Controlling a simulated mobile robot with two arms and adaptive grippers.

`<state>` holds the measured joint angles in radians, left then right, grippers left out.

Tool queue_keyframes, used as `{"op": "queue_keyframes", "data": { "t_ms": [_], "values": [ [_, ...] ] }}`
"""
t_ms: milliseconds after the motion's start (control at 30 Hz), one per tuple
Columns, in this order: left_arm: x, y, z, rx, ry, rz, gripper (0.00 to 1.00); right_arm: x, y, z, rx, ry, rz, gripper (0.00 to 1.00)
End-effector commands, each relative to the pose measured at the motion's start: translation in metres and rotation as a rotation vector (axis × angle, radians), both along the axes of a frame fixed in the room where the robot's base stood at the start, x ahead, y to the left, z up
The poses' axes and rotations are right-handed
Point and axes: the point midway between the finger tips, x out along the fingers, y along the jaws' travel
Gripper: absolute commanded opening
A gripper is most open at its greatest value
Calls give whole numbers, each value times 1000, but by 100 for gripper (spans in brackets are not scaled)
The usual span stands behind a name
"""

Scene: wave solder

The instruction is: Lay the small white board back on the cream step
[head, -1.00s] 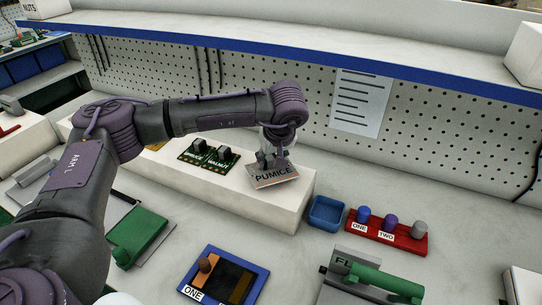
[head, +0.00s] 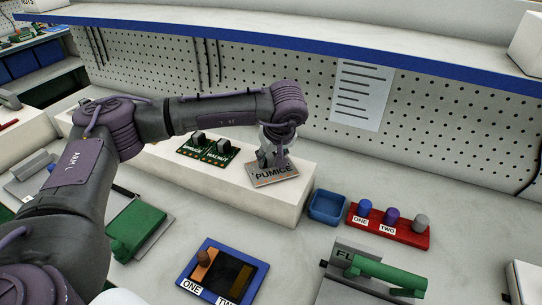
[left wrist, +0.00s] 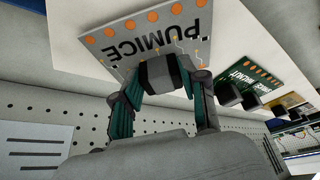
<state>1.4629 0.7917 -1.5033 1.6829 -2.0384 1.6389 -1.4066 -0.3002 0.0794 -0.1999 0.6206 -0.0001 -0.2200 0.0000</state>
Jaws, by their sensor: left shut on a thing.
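The small white board marked PUMICE (head: 275,178) is at the right end of the cream step (head: 255,200). It looks flat, at or just above the step's top; I cannot tell if it touches. My left gripper (head: 272,158) is above it, shut on the dark block on its top. In the left wrist view the board (left wrist: 140,35) shows its lettering and orange dots, with the gripper (left wrist: 165,75) at its block. My right gripper is not in view.
Two green boards (head: 208,150) lie on the step left of the white board. A blue tray (head: 327,207) and a red rack (head: 390,226) with several knobs stand to the right. A blue-framed fixture (head: 222,272) and a green-handled fixture (head: 375,275) are in front.

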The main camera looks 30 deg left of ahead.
Motion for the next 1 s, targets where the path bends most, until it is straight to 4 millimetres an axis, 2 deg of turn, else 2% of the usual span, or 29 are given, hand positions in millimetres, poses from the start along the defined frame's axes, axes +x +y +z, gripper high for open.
{"op": "queue_keyframes", "data": {
  "t_ms": [333,367,533,1000],
  "values": [
    [0,0,-6,-1,-1,0,0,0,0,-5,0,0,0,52],
    [0,0,-6,-1,-1,0,44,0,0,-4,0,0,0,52],
    [0,0,-5,0,0,0,72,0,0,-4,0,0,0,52],
    [0,0,-4,0,0,0,72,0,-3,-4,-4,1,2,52]
  ]
}}
